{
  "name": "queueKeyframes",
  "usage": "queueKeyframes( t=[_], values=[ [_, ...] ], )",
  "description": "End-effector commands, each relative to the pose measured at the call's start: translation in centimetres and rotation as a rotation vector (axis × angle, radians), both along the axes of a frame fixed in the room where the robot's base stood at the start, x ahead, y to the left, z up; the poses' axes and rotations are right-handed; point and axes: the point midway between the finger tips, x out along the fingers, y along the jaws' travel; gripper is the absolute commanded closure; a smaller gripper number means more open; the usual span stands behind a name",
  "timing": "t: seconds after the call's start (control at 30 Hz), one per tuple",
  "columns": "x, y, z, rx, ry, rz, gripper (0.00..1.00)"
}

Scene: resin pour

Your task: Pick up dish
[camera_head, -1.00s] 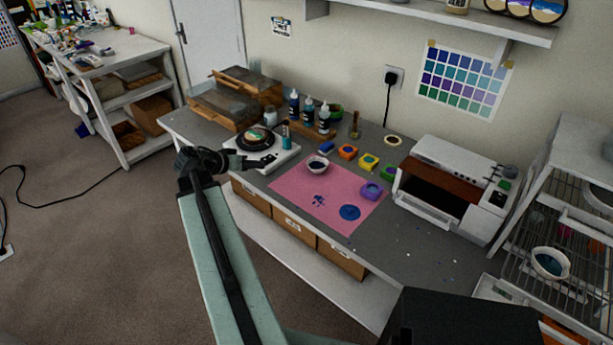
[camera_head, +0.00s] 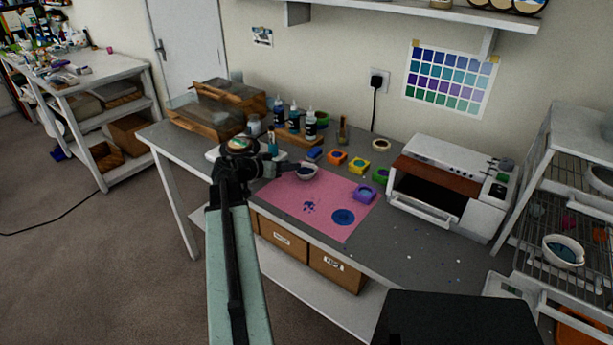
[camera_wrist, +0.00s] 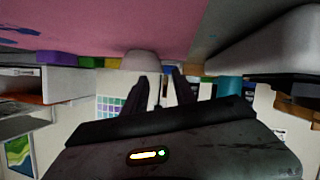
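A small white dish (camera_head: 307,173) with dark blue contents stands upright at the back left of the pink mat (camera_head: 318,225). In the upside-down wrist view the dish (camera_wrist: 139,61) is pale and partly covered by one finger. My gripper (camera_head: 290,166) is just left of the dish in the head view. In the wrist view the fingers of my gripper (camera_wrist: 163,75) are apart with nothing held between them, and the dish lies ahead, slightly left of the gap. I cannot tell whether a finger touches it.
A turntable (camera_head: 216,155) is behind my arm. Bottles (camera_head: 294,117) and small coloured moulds (camera_head: 337,157) stand behind the mat. A white machine (camera_head: 448,185) is right; another white dish (camera_head: 563,252) is on the rack.

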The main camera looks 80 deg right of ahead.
Motion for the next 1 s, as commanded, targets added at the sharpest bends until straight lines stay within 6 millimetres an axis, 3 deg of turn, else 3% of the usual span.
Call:
queueKeyframes(
  t=[0.13,0.37,0.5,0.87,1.0],
  values=[
    [-1.6,-2.1,-1.4,0.001,0.0,-0.002,0.67],
    [-2.0,-2.4,-1.2,0.001,0.001,0.0,0.67],
    [-2.0,-2.4,-1.2,0.0,0.0,0.0,1.0],
    [-2.0,-2.4,-1.1,0.001,0.0,-0.001,1.0],
    [-2.0,-2.4,0.0,0.001,0.0,-0.001,1.0]
  ],
)
